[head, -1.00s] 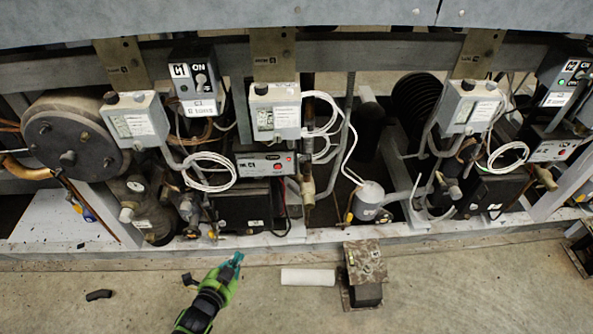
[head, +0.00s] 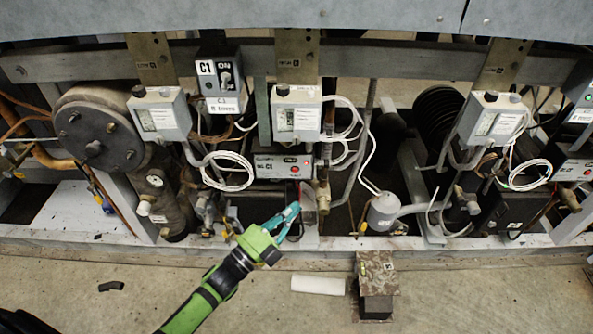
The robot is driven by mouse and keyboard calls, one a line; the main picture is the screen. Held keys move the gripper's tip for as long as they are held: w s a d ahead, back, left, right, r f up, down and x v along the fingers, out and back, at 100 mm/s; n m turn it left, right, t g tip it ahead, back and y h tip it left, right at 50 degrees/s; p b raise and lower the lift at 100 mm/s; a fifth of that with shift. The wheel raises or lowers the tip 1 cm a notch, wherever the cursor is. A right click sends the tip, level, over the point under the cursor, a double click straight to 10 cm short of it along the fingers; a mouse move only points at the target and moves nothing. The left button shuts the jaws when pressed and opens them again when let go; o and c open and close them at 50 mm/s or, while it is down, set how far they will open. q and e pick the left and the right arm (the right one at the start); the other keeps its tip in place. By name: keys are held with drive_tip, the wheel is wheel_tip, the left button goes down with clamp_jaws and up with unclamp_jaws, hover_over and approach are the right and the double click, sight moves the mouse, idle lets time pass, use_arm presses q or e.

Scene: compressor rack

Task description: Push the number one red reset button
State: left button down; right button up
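My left gripper (head: 291,214), green with teal fingers, points up and to the right in front of the rack. Its fingertips appear below the red button and apart from it in the picture. Nothing shows between the fingers, but I cannot tell whether they are shut. My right gripper is not in view.
Brass valves and a pipe (head: 323,196) stand right of the C1 box. White cable loops (head: 232,172) hang left of it. A similar box with a red light (head: 565,170) is at far right. A white cylinder (head: 318,285) and a rusty block (head: 376,275) are on the floor.

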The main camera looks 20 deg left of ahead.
sight(295, 170)
use_arm(q)
drive_tip(key=shift+w, duration=0.1)
drive_tip(key=w+a+b, duration=0.2)
drive_tip(key=w+b, duration=0.2)
drive_tip(key=w, duration=0.4)
drive_tip(key=shift+w+a, duration=0.15)
drive_tip(key=shift+a, duration=0.05)
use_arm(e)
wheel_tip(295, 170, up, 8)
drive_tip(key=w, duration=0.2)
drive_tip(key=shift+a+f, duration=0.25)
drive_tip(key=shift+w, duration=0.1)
use_arm(q)
drive_tip(key=shift+w, duration=0.1)
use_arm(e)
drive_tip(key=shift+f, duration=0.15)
use_arm(q)
drive_tip(key=shift+w+b, duration=0.1)
drive_tip(key=shift+b, duration=0.2)
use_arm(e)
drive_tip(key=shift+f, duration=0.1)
use_arm(q)
drive_tip(key=shift+w+a, duration=0.1)
drive_tip(key=shift+w, duration=0.15)
